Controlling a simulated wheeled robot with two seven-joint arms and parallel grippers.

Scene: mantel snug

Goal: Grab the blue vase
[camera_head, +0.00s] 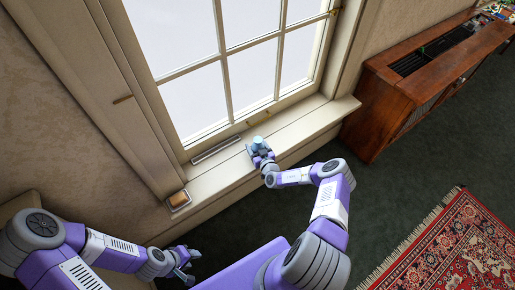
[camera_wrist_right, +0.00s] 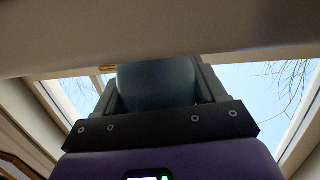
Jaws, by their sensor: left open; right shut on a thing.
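The blue vase (camera_head: 257,142) is at the window sill (camera_head: 222,178), small and pale blue in the head view. My right gripper (camera_head: 259,150) is shut on it. In the right wrist view the vase (camera_wrist_right: 156,84) shows as a dark blue rounded body between the two fingers of my right gripper (camera_wrist_right: 155,88). Its upper part is hidden there by a pale surface across the top. I cannot tell whether the vase touches the sill. My left gripper (camera_head: 188,264) is open and empty, low at the left, away from the vase.
The window (camera_head: 240,65) rises behind the sill. A small framed item (camera_head: 178,200) is at the sill's left end. A wooden cabinet (camera_head: 405,95) stands right of the window. A red patterned rug (camera_head: 455,250) lies on the dark carpet (camera_head: 400,185), which is otherwise clear.

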